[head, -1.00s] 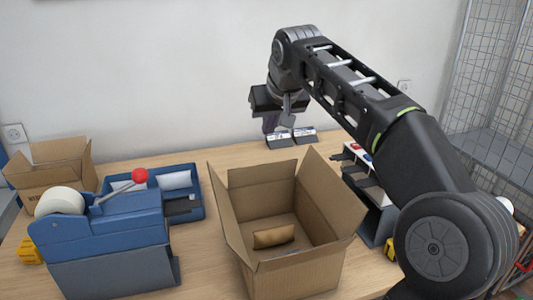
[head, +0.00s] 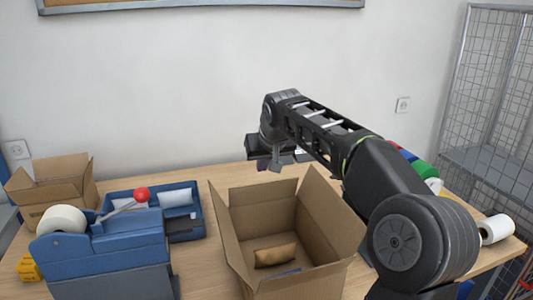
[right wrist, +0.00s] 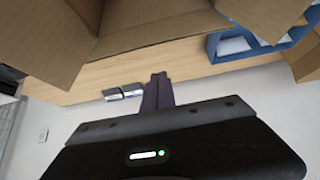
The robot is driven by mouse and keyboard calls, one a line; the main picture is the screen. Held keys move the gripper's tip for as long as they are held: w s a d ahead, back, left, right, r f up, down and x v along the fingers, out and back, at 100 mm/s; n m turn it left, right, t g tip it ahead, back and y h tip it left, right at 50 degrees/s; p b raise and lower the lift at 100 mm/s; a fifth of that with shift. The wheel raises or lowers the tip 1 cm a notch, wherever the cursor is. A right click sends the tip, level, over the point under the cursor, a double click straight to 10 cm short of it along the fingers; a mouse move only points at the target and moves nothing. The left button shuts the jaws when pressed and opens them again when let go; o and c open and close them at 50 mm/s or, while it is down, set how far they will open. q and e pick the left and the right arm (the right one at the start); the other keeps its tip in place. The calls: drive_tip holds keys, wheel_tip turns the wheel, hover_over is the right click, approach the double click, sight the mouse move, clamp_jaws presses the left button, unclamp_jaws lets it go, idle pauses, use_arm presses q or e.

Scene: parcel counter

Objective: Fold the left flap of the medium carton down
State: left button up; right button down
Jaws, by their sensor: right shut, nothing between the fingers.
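The medium carton (head: 262,207) stands open on the counter in the middle of the head view. Its left flap (head: 229,232) stands up and leans outward to the left. Its right flap (head: 331,214) also stands up, leaning outward. A brown padded packet (head: 275,255) and a bit of something blue lie inside. My right gripper (head: 276,166) is beyond the carton's far side, apart from it. In the right wrist view its dark fingers (right wrist: 158,82) are together and empty, with the carton (right wrist: 150,20) at the top of the picture. My left gripper is out of view.
A blue tape dispenser (head: 110,250) with a red knob stands left of the carton, close by. Behind it are a blue tray (head: 183,229) and a smaller open carton (head: 50,188). A wire cage (head: 490,100) stands at right. A wall rises behind the counter.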

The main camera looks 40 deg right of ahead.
sight(267, 185)
drive_tip(key=s, duration=0.2)
drive_tip(key=s+a, duration=0.1)
drive_tip(key=shift+s+a+f, duration=0.1)
drive_tip(key=shift+s+f, duration=0.1)
drive_tip(key=shift+f, duration=0.15)
drive_tip(key=shift+s+f, duration=0.15)
drive_tip(key=s+a+f+t+h+b, duration=0.2)
drive_tip(key=s+f+t+b, duration=0.2)
drive_tip(key=b, duration=2.4)
drive_tip(key=shift+s+t, duration=0.85)
drive_tip(key=shift+t, duration=0.65)
drive_tip(key=shift+a+f, duration=0.1)
wheel_tip(267, 185, up, 10)
drive_tip(key=p, duration=0.4)
